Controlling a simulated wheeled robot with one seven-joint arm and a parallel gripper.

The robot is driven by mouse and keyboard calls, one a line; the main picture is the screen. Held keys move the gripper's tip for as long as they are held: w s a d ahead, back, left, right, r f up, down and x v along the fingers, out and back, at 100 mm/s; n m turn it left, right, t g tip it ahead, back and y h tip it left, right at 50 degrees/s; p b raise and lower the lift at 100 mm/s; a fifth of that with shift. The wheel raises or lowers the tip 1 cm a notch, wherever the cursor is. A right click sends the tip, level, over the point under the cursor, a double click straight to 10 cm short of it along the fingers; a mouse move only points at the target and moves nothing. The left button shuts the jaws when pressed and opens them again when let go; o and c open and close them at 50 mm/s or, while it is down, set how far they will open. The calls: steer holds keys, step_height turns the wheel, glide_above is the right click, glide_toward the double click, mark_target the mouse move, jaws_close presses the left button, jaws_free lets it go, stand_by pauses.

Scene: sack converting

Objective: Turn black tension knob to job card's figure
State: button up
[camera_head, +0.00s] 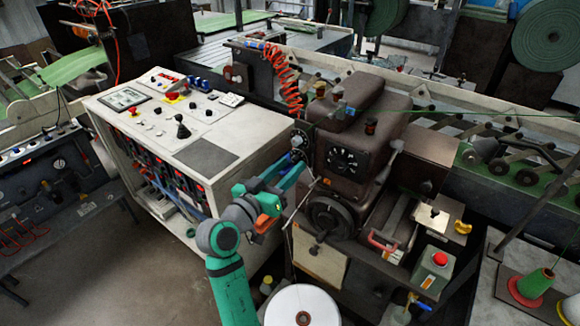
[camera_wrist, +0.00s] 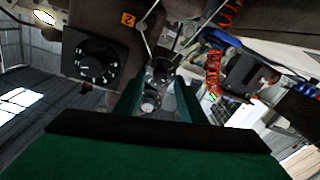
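My gripper (camera_wrist: 158,88) is open in the wrist view, its two green fingers apart. A small round black knob with pale marks (camera_wrist: 162,70) shows beyond and between the fingertips; I cannot tell whether they touch it. In the head view a small dark dial (camera_head: 298,142) is on the left side of the brown machine, just above the end of my arm. A larger black dial with white marks (camera_head: 347,160) is on the machine's front; it also shows in the wrist view (camera_wrist: 95,60). No figure on a job card is readable.
A white control console (camera_head: 210,157) stands left of my arm. A red coiled hose (camera_head: 286,80) hangs behind the dial. A dark handwheel (camera_head: 331,216) and thin metal rod (camera_head: 303,202) are near my arm. A white reel (camera_head: 302,305) is below. An orange "2" label (camera_wrist: 128,19) is nearby.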

steer(key=shift+w+d, duration=0.25)
steer(key=shift+w, duration=0.15)
jaws_close()
steer(key=m, duration=0.4)
steer(key=shift+m, duration=1.4)
